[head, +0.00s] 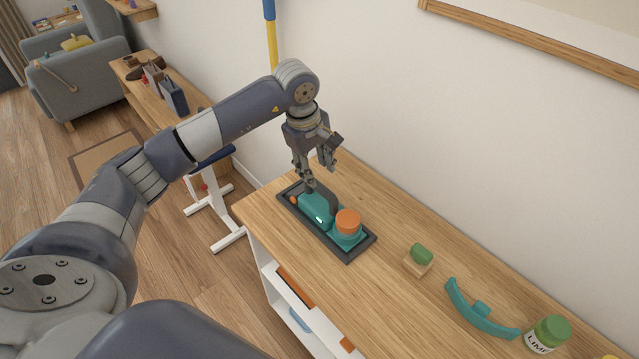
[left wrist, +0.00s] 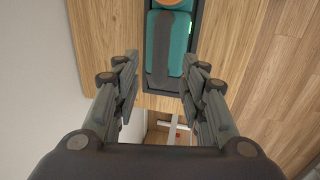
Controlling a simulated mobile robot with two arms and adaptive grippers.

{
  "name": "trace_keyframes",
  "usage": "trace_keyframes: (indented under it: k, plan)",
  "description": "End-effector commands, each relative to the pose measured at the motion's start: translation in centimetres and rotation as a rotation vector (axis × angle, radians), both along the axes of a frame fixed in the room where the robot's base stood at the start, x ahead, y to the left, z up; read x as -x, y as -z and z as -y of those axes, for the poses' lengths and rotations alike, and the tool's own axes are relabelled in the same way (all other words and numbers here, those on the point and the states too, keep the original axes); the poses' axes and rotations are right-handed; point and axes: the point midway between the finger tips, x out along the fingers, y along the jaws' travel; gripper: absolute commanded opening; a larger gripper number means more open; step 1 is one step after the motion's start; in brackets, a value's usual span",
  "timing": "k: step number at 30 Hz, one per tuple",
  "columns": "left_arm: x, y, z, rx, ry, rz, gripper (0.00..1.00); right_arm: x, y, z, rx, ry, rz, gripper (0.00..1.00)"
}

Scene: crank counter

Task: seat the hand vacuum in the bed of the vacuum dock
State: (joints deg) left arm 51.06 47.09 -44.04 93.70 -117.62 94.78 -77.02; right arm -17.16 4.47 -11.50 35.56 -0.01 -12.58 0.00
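The hand vacuum (head: 316,208) is teal with a dark grey handle strip and an orange round part. It lies lengthwise inside the dark rim of the vacuum dock (head: 348,258) on the counter. Whether it rests fully flat in the bed is hard to tell. My left gripper (head: 318,177) hangs over the far-left end of the vacuum, pointing down. In the left wrist view the gripper (left wrist: 163,80) has its fingers wide apart, with the vacuum (left wrist: 180,45) and dock (left wrist: 197,30) beyond them and nothing held. My right gripper is not in view.
The wooden counter (head: 400,215) runs along a white wall. A white stand (head: 215,215) is on the floor at left.

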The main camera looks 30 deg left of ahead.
Motion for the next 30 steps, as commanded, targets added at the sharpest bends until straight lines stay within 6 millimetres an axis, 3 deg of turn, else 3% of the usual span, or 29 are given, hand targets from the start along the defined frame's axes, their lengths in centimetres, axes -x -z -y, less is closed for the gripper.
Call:
trace_keyframes:
  k: [3,8,24,27,30]
  plan:
    - [0.2,-1.7,-0.1,0.001,0.001,0.003,0.39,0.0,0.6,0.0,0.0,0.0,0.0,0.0]
    - [0.5,-2.9,-0.2,0.0,0.0,0.001,0.39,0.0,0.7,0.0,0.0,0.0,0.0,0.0]
    - [0.5,-3.0,-0.1,0.002,0.0,-0.001,0.39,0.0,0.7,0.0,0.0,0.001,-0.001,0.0]
    - [0.6,-2.6,1.3,0.045,0.008,0.006,0.39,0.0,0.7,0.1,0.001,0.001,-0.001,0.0]
    - [0.8,-1.7,5.4,0.174,0.019,0.022,0.39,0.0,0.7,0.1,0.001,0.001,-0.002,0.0]
